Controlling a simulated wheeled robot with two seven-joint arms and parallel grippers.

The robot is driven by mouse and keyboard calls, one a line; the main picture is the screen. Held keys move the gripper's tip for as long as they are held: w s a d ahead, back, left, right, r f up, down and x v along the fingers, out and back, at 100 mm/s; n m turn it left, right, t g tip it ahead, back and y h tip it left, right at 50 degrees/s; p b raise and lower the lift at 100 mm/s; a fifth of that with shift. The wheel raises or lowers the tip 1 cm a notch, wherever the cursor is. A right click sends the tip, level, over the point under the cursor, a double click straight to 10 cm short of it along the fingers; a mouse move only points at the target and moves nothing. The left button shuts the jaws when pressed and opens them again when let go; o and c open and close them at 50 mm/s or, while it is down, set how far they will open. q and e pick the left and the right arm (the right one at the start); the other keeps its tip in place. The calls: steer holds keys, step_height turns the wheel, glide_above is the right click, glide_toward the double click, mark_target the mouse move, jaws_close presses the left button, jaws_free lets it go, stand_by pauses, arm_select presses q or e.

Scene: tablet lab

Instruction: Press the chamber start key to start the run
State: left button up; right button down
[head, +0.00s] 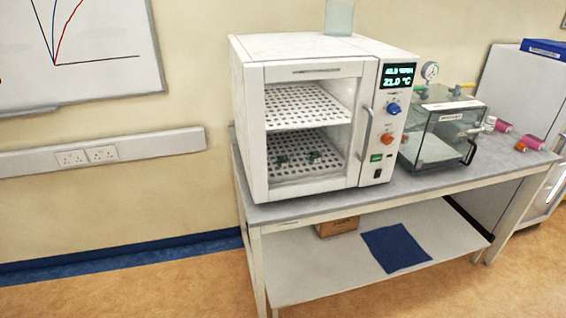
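The white chamber (330,45) stands on the left part of a grey-topped bench. Its windowed door (312,190) looks shut, with a vertical handle (366,132) at the right. Perforated shelves show inside, and small dark items (314,158) sit on the lower one. The right-hand control panel has a lit display (398,75) with a line reading 21.0 °C, a blue knob (393,107), an orange-red knob (388,139), a small green key (376,158) and a dark switch (377,173). I cannot read the labels, so which one is the start key is unclear. Neither gripper is in view.
A clear box with a gauge (430,71) stands right of the chamber on the bench (300,212). Pink-ended bottles (532,142) lie further right. The lower shelf (330,270) holds a cardboard box (337,227) and blue cloth (395,248). Floor (130,285) at left is clear.

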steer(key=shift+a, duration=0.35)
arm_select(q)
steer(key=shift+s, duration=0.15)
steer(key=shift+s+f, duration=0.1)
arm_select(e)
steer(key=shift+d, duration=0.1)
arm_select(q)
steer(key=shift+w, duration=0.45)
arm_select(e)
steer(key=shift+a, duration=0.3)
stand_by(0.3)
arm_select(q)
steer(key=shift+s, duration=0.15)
